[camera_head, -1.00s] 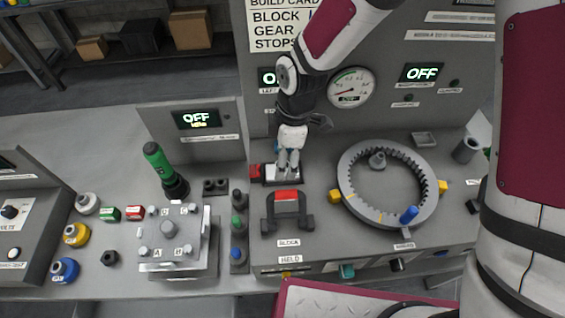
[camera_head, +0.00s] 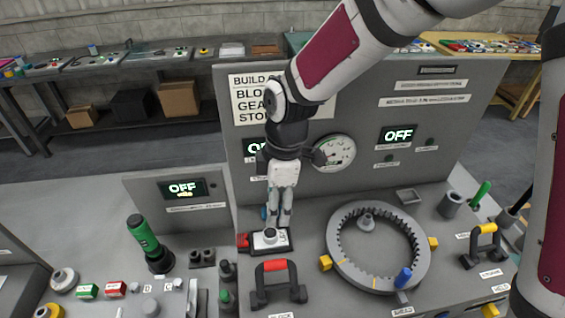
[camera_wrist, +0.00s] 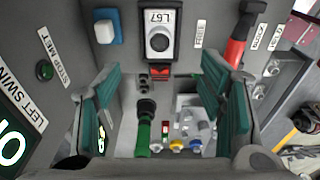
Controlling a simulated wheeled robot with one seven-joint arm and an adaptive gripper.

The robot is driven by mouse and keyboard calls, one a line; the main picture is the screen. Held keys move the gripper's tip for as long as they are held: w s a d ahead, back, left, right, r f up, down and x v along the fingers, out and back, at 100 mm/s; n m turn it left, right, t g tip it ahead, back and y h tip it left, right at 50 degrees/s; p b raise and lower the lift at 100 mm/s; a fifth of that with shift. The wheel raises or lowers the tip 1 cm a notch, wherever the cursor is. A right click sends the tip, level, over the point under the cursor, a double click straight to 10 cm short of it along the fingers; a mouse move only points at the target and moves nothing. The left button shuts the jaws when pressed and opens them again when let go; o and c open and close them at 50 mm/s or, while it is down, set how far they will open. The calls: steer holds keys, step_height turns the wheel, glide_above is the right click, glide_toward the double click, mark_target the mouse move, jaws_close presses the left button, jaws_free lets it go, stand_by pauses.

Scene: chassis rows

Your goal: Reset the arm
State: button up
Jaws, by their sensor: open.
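My gripper (camera_head: 278,218) hangs from the arm, pointing down just above a small black-and-white box (camera_head: 284,245) with a round knob, beside the red part on the panel. In the wrist view my gripper (camera_wrist: 162,85) shows two teal-padded fingers spread wide, with nothing held between them. The box, labelled L67 (camera_wrist: 153,17), lies beyond the fingertips at the top of that view. The exact gap between fingertips and box is hard to tell.
The upright panel (camera_head: 350,108) with gauge and OFF displays rises close behind the gripper. A yellow-handled part (camera_head: 486,229) is at right.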

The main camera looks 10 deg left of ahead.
steer(key=s+d+r+m+t+h, duration=0.1)
steer(key=s+d+r+m+t, duration=0.15)
steer(key=d+r+m, duration=0.9)
steer(key=s+d+r+m+t, duration=0.3)
steer(key=s+d+r+m, duration=0.5)
steer(key=s+d, duration=0.3)
steer(key=shift+s+d+r+m, duration=0.4)
steer(key=shift+d+m, duration=0.35)
steer(key=shift+d, duration=0.55)
steer(key=shift+t, duration=0.25)
